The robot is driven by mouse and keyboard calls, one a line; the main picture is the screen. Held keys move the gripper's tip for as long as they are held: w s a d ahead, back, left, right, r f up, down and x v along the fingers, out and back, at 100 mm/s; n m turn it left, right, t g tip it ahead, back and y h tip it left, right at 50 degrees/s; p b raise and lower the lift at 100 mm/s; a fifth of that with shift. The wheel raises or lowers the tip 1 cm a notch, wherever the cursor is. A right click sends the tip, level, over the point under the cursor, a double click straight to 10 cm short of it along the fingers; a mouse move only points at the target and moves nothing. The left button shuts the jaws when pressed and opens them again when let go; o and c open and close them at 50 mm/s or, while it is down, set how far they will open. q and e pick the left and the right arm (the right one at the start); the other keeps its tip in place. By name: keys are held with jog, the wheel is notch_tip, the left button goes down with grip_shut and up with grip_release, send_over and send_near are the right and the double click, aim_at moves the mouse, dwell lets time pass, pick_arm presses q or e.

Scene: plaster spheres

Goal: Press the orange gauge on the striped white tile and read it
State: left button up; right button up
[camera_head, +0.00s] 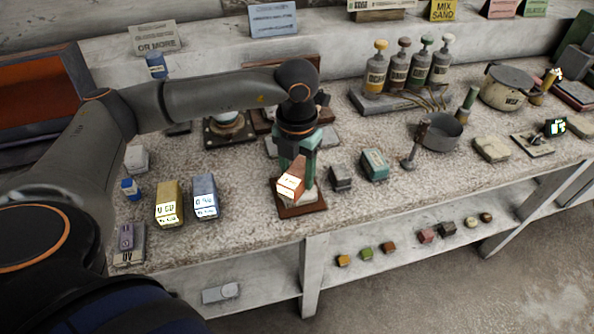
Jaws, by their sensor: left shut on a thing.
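My left gripper (297,165) comes down over the front middle of the bench, its fingers partly hidden by the arm and the block. It is shut on a small orange-brown block with a bright face (291,182), which looks like the orange gauge. The block is tilted and just above or touching a reddish-brown base (301,209); I cannot tell which. A pale patch shows on that base beside the block, but I cannot make out stripes on it. The reading on the face is too small to make out. My right gripper is not in view.
A yellow box (169,203) and a blue-grey box (205,196) stand to the left. A grey block (341,177) and a teal block (375,164) stand close on the right. Pump bottles (376,70) and a grey pot (440,132) are farther back.

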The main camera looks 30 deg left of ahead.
pick_arm(q)
jog(key=shift+r+p, duration=2.2)
jog(key=shift+r, duration=1.3)
